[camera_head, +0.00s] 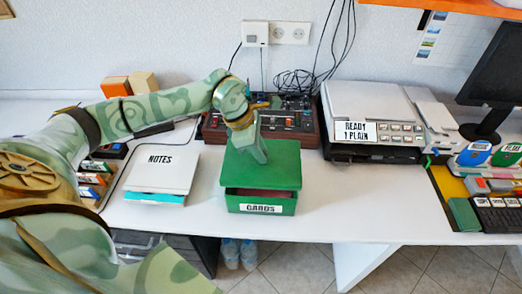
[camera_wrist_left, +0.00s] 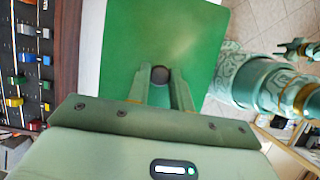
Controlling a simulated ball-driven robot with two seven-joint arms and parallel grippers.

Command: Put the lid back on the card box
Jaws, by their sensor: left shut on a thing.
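The green card box (camera_head: 232,203) stands on the white desk with a white "CARDS" label on its front. Its green lid (camera_head: 285,165) is over the box. A dark reddish gap shows between the lid's front edge and the box front, so the lid is not flush there. My left gripper (camera_head: 260,157) points down at the lid's middle. In the left wrist view the left gripper (camera_wrist_left: 160,80) is shut on the lid's dark round knob (camera_wrist_left: 160,73), and the flat green lid (camera_wrist_left: 150,30) fills the area beyond the fingers.
A "NOTES" box (camera_head: 160,172) stands to the left. A printer-like machine (camera_head: 372,125) with a "READY 1 PLAIN" sign stands at the right back. The desk (camera_head: 370,205) is clear right of the card box.

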